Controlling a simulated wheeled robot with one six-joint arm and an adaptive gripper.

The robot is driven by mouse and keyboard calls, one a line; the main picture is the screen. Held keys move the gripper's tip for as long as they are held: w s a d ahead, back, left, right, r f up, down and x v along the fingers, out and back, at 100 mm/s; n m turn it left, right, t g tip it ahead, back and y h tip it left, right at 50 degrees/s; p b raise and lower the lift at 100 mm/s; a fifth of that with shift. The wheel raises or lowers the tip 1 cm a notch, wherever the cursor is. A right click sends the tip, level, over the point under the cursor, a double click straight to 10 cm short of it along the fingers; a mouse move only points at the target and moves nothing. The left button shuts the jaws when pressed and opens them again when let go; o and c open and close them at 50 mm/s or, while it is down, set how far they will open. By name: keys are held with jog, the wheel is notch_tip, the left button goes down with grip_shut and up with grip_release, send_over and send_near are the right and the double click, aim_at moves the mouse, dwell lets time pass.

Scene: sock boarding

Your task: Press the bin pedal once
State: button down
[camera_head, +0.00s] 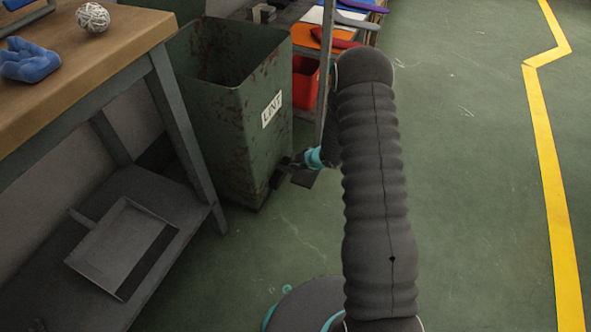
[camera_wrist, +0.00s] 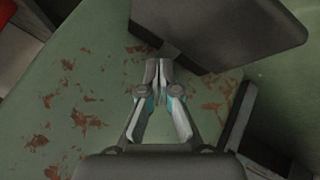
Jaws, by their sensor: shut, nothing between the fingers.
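The green, rust-flecked bin (camera_head: 225,115) with a LINT label (camera_head: 272,109) stands beside the workbench, its top open. A dark flat plate (camera_head: 305,178), which looks like the pedal, sticks out low at the bin's front right corner. My gripper (camera_head: 284,174) is down by that corner, beside the plate. In the wrist view my gripper (camera_wrist: 160,68) is shut and empty, in front of the bin's rusty wall (camera_wrist: 75,110). The dark plate (camera_wrist: 220,32) is just past the fingertips at upper right. I cannot tell whether they touch it.
The wooden workbench (camera_head: 75,75) on the left carries a blue glove-like thing (camera_head: 30,60) and a ball (camera_head: 93,17). A grey tray (camera_head: 122,248) lies on its lower shelf. A red bin (camera_head: 306,82) stands behind. The floor right of my arm is clear, with a yellow line (camera_head: 552,180).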

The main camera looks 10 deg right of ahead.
notch_tip(320, 180, up, 5)
jog(key=p, duration=0.3)
jog(key=shift+w+a+p, duration=0.15)
jog(key=shift+p, duration=0.25)
dwell(0.8)
